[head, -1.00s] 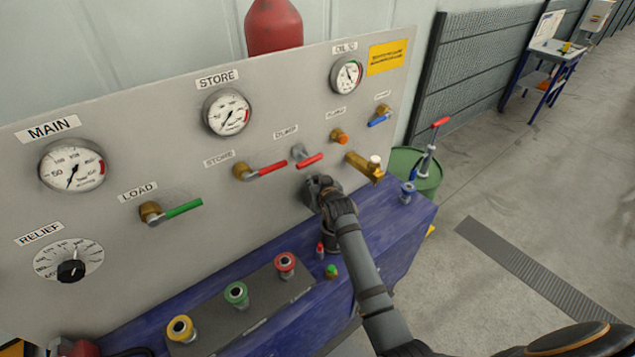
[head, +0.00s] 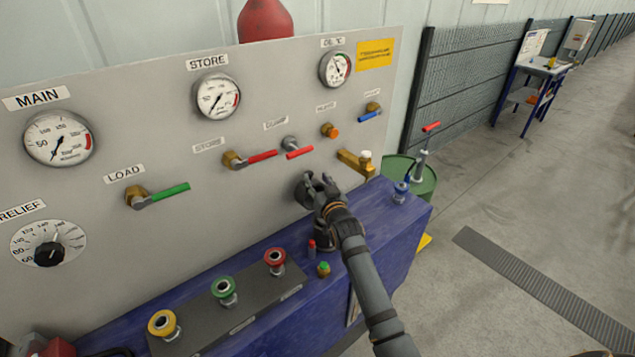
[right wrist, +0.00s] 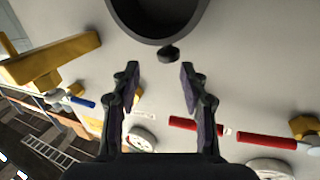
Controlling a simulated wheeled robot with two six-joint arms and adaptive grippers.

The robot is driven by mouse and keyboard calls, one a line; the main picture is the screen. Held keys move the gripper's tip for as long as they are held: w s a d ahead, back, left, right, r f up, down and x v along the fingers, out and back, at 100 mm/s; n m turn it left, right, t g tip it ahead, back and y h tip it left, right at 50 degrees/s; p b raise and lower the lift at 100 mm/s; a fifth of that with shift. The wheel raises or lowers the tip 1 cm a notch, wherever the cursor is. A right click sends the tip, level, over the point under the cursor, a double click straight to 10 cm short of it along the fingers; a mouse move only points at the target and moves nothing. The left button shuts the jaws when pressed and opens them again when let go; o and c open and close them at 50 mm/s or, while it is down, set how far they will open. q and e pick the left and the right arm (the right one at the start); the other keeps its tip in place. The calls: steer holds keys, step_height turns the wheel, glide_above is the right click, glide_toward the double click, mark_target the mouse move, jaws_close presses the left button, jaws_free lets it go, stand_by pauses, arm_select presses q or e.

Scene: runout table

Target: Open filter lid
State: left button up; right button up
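In the head view, my right gripper (head: 320,183) is close to the grey panel, below the red dump lever, and hides most of the round part. My left gripper is not in view.
The grey panel (head: 100,200) carries gauges, a green load lever (head: 165,191), a red store lever (head: 258,157) and a brass fitting (head: 353,163) right of my gripper. Below, the blue bench (head: 385,225) holds yellow, green and red couplings. Open floor lies to the right.

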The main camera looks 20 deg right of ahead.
steer(key=shift+s, duration=0.25)
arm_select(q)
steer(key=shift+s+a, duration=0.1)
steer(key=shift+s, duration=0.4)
arm_select(e)
steer(key=s, duration=1.1)
steer(key=shift+s+r, duration=0.25)
steer(key=shift+r, duration=0.1)
steer(key=shift+a, duration=0.1)
